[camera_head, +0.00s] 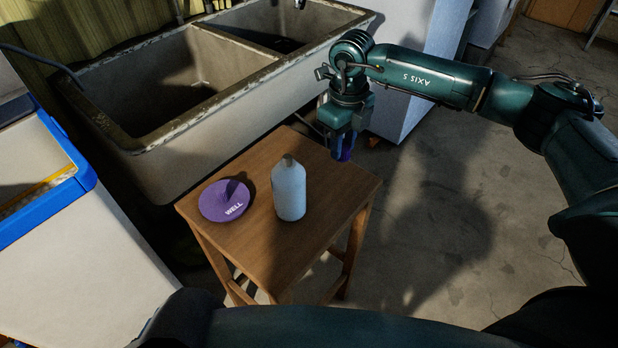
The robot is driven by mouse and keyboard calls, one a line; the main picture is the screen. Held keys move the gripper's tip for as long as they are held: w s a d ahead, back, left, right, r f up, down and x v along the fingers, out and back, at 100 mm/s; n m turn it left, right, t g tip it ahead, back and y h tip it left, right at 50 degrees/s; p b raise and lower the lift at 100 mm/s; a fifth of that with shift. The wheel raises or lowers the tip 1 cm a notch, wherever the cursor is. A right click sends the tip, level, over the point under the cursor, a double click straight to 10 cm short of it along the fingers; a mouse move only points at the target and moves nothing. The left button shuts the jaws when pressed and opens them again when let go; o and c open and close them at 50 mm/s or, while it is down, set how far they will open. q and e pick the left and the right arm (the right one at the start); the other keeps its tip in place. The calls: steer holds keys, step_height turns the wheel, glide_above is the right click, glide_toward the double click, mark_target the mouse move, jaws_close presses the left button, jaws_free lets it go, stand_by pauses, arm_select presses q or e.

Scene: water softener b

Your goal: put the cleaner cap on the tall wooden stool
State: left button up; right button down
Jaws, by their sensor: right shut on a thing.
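My right gripper (343,150) hangs above the back right corner of the tall wooden stool (255,251), pointing down. It is shut on a small blue-purple thing between its fingers, which looks like the cleaner cap (346,150); the fingers hide most of it. I cannot tell whether it touches the stool top. A pale bottle (289,190) stands upright on the stool, with a narrow brownish top. My left gripper is not in view.
A purple round lid (218,203) marked WELL lies on the stool left of the bottle. A stained double sink (190,150) is behind the stool. A white tank with a blue rim (45,225) stands at left. The stool's right side is clear.

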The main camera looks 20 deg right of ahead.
mark_target(339, 181)
step_height(339, 181, down, 8)
steer(key=shift+r, duration=0.15)
stand_by(0.3)
steer(key=c, duration=1.1)
jaws_free()
step_height(339, 181, up, 12)
steer(key=shift+r, duration=0.1)
